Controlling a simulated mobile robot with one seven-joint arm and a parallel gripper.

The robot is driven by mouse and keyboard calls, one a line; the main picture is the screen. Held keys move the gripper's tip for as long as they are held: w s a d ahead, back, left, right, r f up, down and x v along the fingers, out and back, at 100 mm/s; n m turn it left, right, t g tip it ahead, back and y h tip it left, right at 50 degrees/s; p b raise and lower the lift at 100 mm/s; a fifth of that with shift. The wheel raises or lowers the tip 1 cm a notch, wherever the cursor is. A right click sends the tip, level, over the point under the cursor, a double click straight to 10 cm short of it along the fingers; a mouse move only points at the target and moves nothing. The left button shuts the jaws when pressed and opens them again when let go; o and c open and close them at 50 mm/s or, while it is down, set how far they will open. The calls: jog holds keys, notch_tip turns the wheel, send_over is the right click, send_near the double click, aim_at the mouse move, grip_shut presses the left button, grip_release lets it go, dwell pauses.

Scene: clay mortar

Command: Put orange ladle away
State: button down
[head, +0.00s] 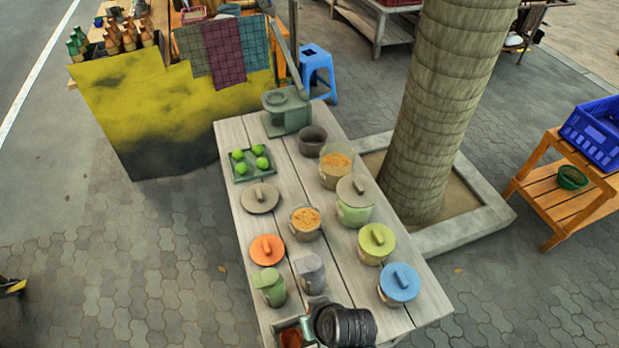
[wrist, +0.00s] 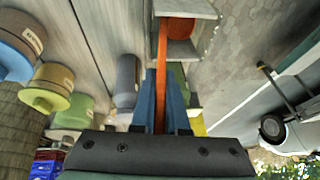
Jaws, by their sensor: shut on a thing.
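The orange ladle (wrist: 161,52) shows in the wrist view as a long thin orange handle. My gripper (wrist: 162,82) is shut on this handle between its blue fingers. The handle runs up to a grey open-sided box (wrist: 185,9), where a round orange part shows. The box also shows at the table's near end in the head view (head: 305,322), with orange inside it. My dark wrist is right beside it there and hides the fingers. I cannot tell whether the ladle rests on the box.
The plank table (head: 345,238) carries a green-lidded jar (head: 269,287), a grey jar (head: 310,272), an orange-lidded pot (head: 267,249), and blue-lidded (head: 399,282) and yellow-lidded (head: 376,243) pots. A green fruit tray (head: 240,176) stands farther back. A tree trunk (head: 445,110) rises on the right.

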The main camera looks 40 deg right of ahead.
jog(key=c, duration=0.8)
grip_release()
jog(key=shift+c, duration=0.2)
jog(key=shift+r, duration=0.1)
jog(key=v, duration=1.2)
jog(key=shift+s+r+b, duration=0.2)
jog(key=shift+r+b, duration=0.1)
jog(key=shift+r, duration=0.05)
